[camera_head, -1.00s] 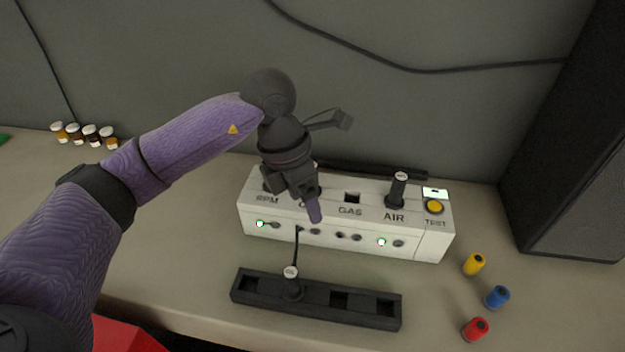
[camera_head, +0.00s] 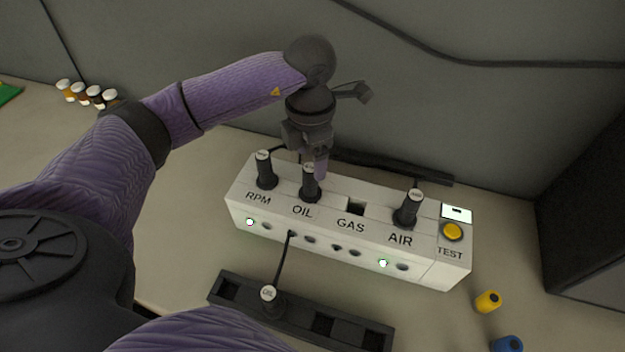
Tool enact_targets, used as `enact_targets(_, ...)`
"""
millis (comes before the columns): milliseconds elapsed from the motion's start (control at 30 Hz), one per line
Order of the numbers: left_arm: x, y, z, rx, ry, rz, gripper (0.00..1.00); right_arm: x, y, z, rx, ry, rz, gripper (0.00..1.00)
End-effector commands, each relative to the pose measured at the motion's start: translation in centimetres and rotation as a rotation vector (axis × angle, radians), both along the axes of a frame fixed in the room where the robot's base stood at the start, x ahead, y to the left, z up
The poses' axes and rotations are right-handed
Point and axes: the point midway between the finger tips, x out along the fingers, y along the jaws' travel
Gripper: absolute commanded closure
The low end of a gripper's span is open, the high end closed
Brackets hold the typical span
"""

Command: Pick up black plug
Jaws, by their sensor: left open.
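Several black plugs with white caps are in view. One stands in the RPM socket (camera_head: 265,172), one in the OIL socket (camera_head: 310,184) and one in the AIR socket (camera_head: 408,210) of the white box (camera_head: 445,268). Another black plug (camera_head: 270,301), on a cable, stands in the black holder strip (camera_head: 350,335) in front of the box. My left gripper (camera_head: 320,168) is open and points down just behind the OIL plug at the box's back edge. Whether it touches that plug I cannot tell. My right gripper is not in view.
The GAS socket (camera_head: 356,208) is empty. A yellow TEST button (camera_head: 452,231) is at the box's right end. A yellow cylinder (camera_head: 488,301) and a blue one (camera_head: 507,344) stand at lower right. Small jars (camera_head: 80,92) stand far left. A dark cabinet (camera_head: 590,215) borders the right.

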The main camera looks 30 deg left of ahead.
Motion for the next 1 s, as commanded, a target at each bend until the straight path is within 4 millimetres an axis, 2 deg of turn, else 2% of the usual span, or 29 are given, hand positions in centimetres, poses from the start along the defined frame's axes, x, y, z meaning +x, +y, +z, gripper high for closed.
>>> enact_targets(200, -0.6, -0.2, -4.2, -0.002, 0.002, 0.001, 0.20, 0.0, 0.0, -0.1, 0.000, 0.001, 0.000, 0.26)
enact_targets(300, -0.6, -0.2, -4.8, -0.001, 0.002, 0.000, 0.20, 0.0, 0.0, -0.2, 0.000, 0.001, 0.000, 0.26)
enact_targets(467, -0.6, -0.2, -4.8, -0.001, 0.001, 0.000, 0.20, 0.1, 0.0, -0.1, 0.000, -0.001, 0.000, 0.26)
enact_targets(833, -0.6, -0.2, -4.7, -0.001, 0.001, 0.000, 0.96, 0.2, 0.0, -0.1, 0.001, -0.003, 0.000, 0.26)
enact_targets(867, -0.6, -0.2, -4.7, -0.001, 0.001, 0.000, 1.00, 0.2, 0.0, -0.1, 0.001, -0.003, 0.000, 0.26)
enact_targets(1000, -0.6, -0.2, -4.7, -0.001, 0.001, 0.000, 1.00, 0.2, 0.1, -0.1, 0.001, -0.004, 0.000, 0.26)
